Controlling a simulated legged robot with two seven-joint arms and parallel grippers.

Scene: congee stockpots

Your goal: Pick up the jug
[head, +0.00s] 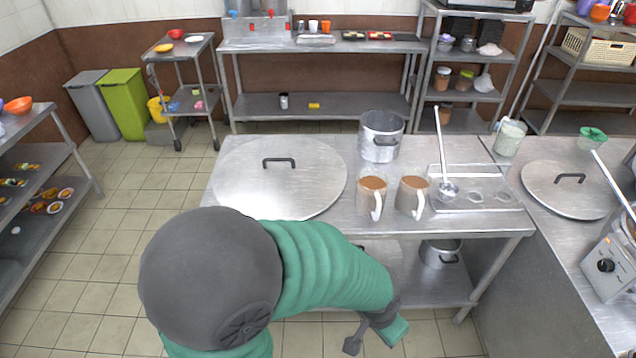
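Two jugs with brown contents and pale handles stand upright side by side on the steel table (330,222), a left jug (371,188) and a right jug (411,192). I cannot tell which one the task means. My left gripper (375,341) is in front of the table, below its top edge and apart from both jugs. Its two fingers look spread, with nothing between them. My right gripper is not in view.
A large round lid (280,190) lies left of the jugs. A steel pot (381,137) stands behind them. A tray (474,190) with a ladle (442,150) lies to their right. Another pot (440,253) sits on the lower shelf. A pale-filled container (509,138) stands farther right.

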